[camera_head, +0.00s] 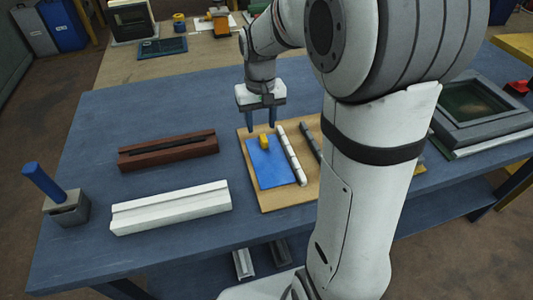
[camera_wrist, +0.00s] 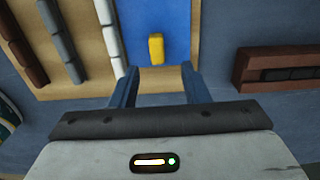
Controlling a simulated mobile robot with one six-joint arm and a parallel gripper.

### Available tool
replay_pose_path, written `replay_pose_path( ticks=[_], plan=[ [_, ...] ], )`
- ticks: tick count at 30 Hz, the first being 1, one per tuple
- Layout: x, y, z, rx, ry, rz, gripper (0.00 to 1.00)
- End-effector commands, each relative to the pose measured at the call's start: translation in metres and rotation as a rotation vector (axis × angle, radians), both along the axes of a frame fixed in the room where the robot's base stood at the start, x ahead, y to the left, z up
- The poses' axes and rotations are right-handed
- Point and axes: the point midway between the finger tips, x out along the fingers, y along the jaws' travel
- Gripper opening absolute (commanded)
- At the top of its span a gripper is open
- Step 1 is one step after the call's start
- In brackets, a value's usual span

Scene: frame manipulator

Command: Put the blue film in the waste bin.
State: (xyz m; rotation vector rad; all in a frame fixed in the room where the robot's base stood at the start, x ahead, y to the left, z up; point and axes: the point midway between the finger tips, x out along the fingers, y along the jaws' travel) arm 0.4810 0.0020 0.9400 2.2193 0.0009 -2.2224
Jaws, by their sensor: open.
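The blue film (camera_head: 272,168) is a flat blue rectangle lying on a tan wooden board (camera_head: 276,206) on the blue table. It also shows at the top of the wrist view (camera_wrist: 168,22), where its upper part is cut off by the frame. A small yellow piece (camera_head: 264,141) sits on the film near its far edge. My gripper (camera_head: 262,128) is open and empty, with its two blue fingers pointing down above the far edge of the board. In the wrist view, the fingers (camera_wrist: 160,72) are apart near the yellow piece. I cannot tell which container is the waste bin.
A white strip (camera_head: 291,155) and darker strips lie beside the film. A brown moulding (camera_head: 168,150) and a white moulding (camera_head: 171,207) lie to the left. A blue-handled tool (camera_head: 58,195) stands at the left edge. Grey and blue containers (camera_head: 63,25) stand on the floor at the back left.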

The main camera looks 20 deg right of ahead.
Motion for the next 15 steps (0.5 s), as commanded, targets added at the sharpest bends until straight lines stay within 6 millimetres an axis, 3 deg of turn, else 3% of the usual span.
replay_pose_path(
  ticks=[6,15],
  plan=[
    [-0.004,-0.003,-0.033,0.000,0.003,0.000,0.42],
    [-0.003,-0.003,-0.039,0.000,-0.002,0.000,0.42]
  ],
)
